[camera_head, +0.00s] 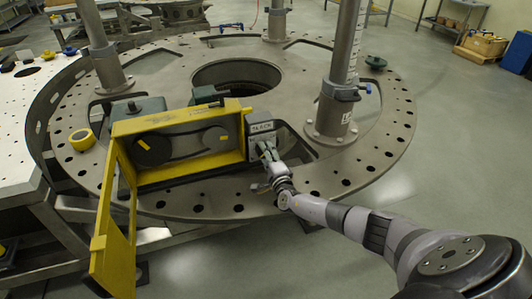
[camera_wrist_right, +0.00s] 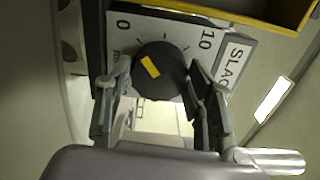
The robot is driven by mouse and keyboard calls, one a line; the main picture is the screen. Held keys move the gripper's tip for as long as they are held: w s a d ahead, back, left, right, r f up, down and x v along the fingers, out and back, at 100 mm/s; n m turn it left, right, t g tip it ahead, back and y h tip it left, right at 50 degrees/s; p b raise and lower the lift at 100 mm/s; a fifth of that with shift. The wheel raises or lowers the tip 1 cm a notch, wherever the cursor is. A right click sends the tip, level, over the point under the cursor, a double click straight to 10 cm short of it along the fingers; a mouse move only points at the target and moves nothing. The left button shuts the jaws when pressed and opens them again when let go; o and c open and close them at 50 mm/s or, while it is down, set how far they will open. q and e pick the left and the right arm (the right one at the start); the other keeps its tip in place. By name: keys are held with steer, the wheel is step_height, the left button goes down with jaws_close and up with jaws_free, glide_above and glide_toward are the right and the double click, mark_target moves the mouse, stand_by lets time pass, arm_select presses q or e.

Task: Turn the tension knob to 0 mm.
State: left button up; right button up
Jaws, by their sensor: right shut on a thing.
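The tension knob (camera_wrist_right: 163,72) is a dark round knob with a yellow mark, on a white scale plate (camera_wrist_right: 150,26) lettered 0, 10 and partly "SLAC". The yellow mark lies left of the knob's middle, nearer the 0 than the 10. My right gripper (camera_wrist_right: 160,92) has one finger on each side of the knob and is shut on it. In the head view my right gripper (camera_head: 268,158) reaches the grey knob unit (camera_head: 260,128) on the right end of a yellow box (camera_head: 180,120), and hides the knob. My left gripper is not in view.
The yellow box holds two dark pulleys (camera_head: 152,149) and a belt; its yellow door (camera_head: 116,235) hangs open at the front left. A round metal turret plate (camera_head: 205,205) carries it. Upright posts (camera_head: 343,60) stand behind.

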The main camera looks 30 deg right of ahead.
steer(key=shift+f+n, duration=0.1)
steer(key=shift+n, duration=0.5)
steer(key=o, duration=1.2)
steer(key=shift+c, duration=0.2)
steer(key=shift+s, duration=0.1)
steer(key=v, duration=1.1)
steer(key=shift+s+a, duration=0.2)
steer(key=shift+s, duration=0.2)
